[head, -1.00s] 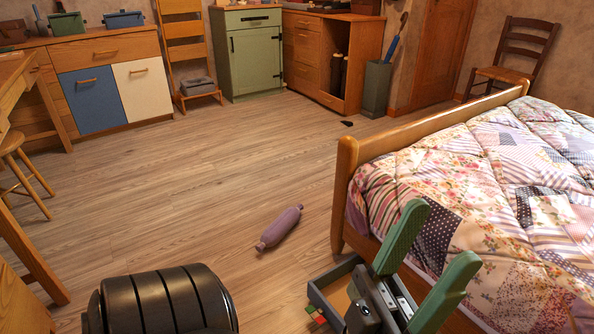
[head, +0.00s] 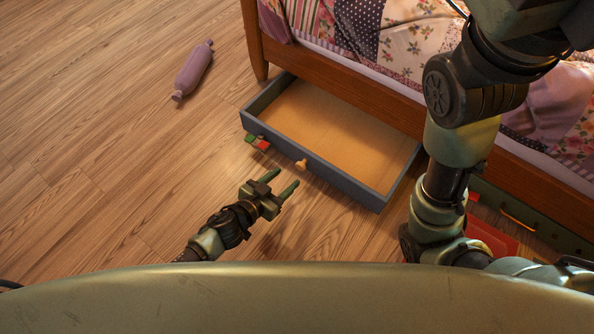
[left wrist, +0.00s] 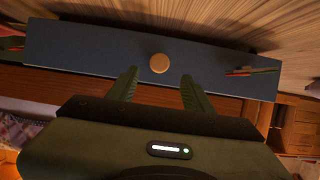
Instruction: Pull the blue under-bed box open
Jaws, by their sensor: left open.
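The blue-grey under-bed box (head: 318,166) stands out from under the bed, with its bare tan floor showing. Its round wooden knob (head: 302,163) is on the front wall. My left gripper (head: 286,178) is open and empty just in front of the knob. In the left wrist view the box front (left wrist: 90,52) spans the picture, and the knob (left wrist: 159,63) lies between the lines of the two open fingers (left wrist: 159,75), near their tips and apart from them. My right arm (head: 455,140) crosses the right side; its gripper is out of view.
Small red and green blocks (head: 257,142) lie by the box's left front corner. A green box with a yellow handle (head: 518,217) is under the bed (head: 390,98) at right.

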